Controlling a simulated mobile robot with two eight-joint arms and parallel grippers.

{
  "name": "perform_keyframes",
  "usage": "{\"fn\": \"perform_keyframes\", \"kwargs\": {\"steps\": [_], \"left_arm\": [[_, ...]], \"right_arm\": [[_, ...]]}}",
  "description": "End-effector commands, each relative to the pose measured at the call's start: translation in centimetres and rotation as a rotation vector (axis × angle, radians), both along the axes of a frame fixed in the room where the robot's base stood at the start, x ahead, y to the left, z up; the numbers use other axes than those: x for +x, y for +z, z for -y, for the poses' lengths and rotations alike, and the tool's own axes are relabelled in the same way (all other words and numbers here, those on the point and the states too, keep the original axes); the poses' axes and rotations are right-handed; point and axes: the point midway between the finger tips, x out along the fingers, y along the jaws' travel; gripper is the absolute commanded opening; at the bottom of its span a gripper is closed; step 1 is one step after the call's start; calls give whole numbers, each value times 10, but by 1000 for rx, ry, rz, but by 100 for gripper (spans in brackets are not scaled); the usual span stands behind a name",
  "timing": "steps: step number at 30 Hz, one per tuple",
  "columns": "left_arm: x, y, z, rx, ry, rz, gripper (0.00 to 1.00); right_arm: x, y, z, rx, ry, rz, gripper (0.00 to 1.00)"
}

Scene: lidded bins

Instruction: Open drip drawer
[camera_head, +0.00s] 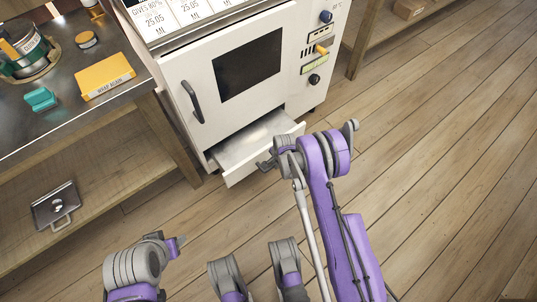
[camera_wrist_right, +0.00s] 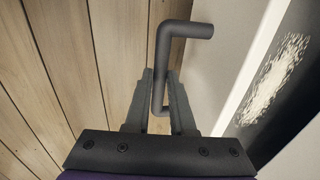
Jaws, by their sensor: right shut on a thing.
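The drip drawer (camera_head: 238,172) is a shallow white tray low in the front of a white cabinet (camera_head: 180,75). It stands out from the cabinet, with its pale inside showing. Its dark bar handle (camera_wrist_right: 184,29) runs down between the fingers of my right gripper (camera_wrist_right: 160,76) in the wrist view. My right gripper (camera_head: 266,164) is shut on this handle at the drawer's front, and the arm partly hides the drawer's right end. My left gripper (camera_head: 177,245) is at the lower left, away from the drawer, and its fingers are too unclear to read.
The cabinet door with a dark window (camera_head: 248,67) and its own handle (camera_head: 192,102) is closed above the drawer. A metal-topped table (camera_head: 55,125) with a lower shelf stands close on the left. The wooden floor (camera_head: 440,150) is clear in front and right.

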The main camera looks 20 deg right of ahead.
Motion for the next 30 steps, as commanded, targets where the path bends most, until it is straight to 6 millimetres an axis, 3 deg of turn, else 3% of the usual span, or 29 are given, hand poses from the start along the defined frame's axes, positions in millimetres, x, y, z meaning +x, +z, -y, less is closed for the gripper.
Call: {"fn": "perform_keyframes", "kwargs": {"steps": [4,14,15,19,30], "left_arm": [[0,1,0,0,0,0,52],[0,1,0,0,0,0,52],[0,1,0,0,0,0,52],[0,1,0,0,0,0,52],[0,2,0,0,0,0,52]], "right_arm": [[-18,0,8,0,-2,1,0],[-20,1,8,0,-1,2,0],[-20,1,8,0,-1,2,29],[-20,0,8,0,-1,2,52],[-22,6,8,1,-1,1,52]]}}
